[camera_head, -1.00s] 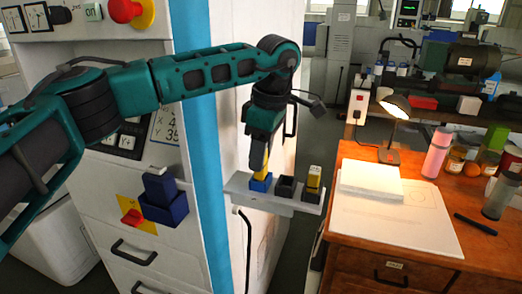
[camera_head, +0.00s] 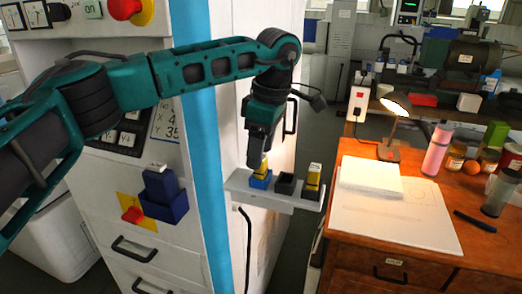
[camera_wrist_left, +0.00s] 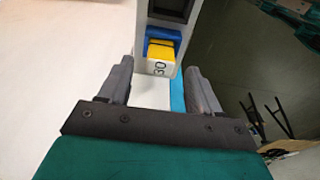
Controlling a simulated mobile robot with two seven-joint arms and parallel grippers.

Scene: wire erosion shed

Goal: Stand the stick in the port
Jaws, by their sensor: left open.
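A yellow stick (camera_head: 261,170) stands in a blue port (camera_head: 260,182) at the left end of a white shelf. In the left wrist view, the stick's pale, marked end (camera_wrist_left: 158,68) shows in front of the blue port (camera_wrist_left: 163,34). My left gripper (camera_head: 259,162) is just above this stick in the head view. In the wrist view its fingers (camera_wrist_left: 158,78) are apart, with a visible gap on each side of the stick. They partly hide the stick in the head view. My right gripper is not in view.
The white shelf (camera_head: 238,184) also bears a dark port (camera_head: 285,185) in the middle and another yellow stick (camera_head: 314,178) in a dark port at right. The white cabinet wall (camera_head: 230,120) is close on the left. A wooden desk (camera_head: 345,220) stands to the right.

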